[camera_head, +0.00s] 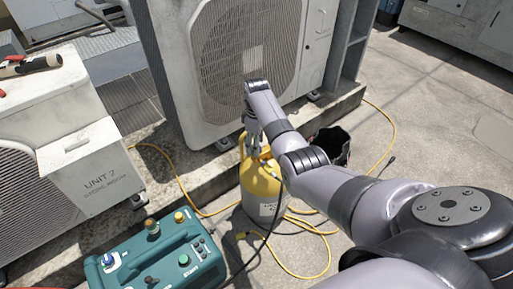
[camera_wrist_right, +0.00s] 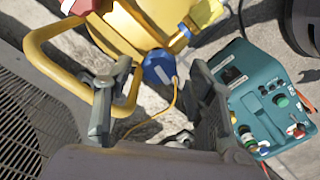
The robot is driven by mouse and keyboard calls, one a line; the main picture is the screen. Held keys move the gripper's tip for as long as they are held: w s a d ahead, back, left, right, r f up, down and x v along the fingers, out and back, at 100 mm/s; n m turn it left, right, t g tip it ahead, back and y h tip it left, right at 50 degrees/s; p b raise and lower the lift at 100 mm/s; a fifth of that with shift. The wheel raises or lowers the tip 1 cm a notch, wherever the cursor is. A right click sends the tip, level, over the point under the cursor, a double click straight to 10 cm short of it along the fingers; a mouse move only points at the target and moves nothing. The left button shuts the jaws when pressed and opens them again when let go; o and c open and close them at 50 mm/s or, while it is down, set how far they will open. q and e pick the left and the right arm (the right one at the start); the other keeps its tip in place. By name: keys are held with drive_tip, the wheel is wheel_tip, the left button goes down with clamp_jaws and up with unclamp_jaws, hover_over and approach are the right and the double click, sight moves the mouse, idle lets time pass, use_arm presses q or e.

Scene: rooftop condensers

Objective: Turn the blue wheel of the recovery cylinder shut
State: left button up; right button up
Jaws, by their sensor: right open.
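The yellow recovery cylinder (camera_head: 258,184) stands upright on the roof, and its top is partly covered by my right gripper (camera_head: 253,143). In the right wrist view, the round blue wheel (camera_wrist_right: 158,67) with a pale mark shows beside the yellow cylinder (camera_wrist_right: 130,28). My right gripper (camera_wrist_right: 162,80) is open, and the wheel appears between its two fingers in that picture. I cannot tell whether either finger touches it. A yellow handle loop (camera_wrist_right: 55,72) passes behind the left-hand finger. My left gripper is in neither view.
A teal recovery machine (camera_head: 165,255) sits in front of the cylinder; it also shows in the wrist view (camera_wrist_right: 262,90). A yellow hose (camera_head: 310,275) loops on the ground. A condenser unit (camera_head: 180,60) stands behind. A black bucket (camera_head: 330,145) is right of the cylinder.

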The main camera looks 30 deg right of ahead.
drive_tip(key=shift+f, duration=0.7)
drive_tip(key=shift+c, duration=0.5)
drive_tip(key=c, duration=1)
